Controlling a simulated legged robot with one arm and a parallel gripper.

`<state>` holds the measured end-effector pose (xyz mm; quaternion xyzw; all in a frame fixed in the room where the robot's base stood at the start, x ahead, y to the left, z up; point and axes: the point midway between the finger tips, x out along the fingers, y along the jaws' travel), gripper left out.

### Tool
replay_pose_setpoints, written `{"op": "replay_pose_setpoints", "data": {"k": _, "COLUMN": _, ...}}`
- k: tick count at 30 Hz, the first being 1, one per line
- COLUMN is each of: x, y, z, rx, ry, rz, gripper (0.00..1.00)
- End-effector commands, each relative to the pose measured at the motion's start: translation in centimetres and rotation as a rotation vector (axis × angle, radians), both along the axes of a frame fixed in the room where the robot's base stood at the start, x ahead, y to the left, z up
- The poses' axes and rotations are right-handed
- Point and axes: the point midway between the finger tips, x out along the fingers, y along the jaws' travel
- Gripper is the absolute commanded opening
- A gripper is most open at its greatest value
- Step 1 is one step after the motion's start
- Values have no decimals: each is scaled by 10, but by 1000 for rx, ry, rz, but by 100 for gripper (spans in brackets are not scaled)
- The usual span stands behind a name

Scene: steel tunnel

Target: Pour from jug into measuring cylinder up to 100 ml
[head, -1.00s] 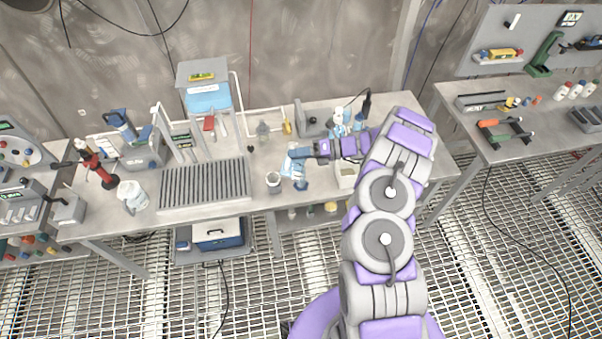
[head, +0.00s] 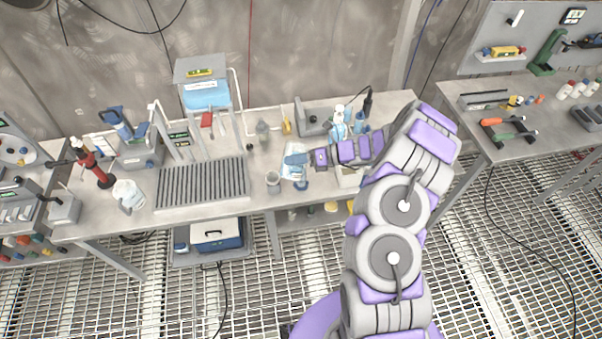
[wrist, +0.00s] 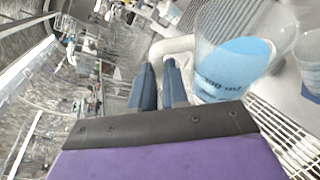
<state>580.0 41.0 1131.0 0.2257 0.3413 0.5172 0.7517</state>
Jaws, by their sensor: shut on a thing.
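My gripper (head: 297,158) is over the middle of the bench in the head view. In the wrist view its two blue fingers (wrist: 158,85) are closed on the pale handle of a clear jug (wrist: 228,45). The jug holds blue liquid and bears a partly readable "ml" mark. In the head view the jug (head: 293,171) is small and partly hidden by the fingers. A blue round base (head: 301,185), apparently the measuring cylinder's, shows just below it. Another clear vessel, perhaps the cylinder, shows at the right edge of the wrist view (wrist: 311,62). I see no clear pouring stream.
A grey cup (head: 273,181) stands left of the jug. The bench's front edge is close.

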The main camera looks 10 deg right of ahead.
Motion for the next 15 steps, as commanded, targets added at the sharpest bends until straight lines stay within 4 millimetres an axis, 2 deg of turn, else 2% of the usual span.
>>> {"op": "replay_pose_setpoints", "data": {"k": 6, "x": -5, "y": 3, "z": -3, "rx": -50, "ry": -93, "rz": 1, "gripper": 0}}
{"op": "replay_pose_setpoints", "data": {"k": 15, "x": -5, "y": 3, "z": -2, "rx": -56, "ry": -101, "rz": 1, "gripper": 0}}
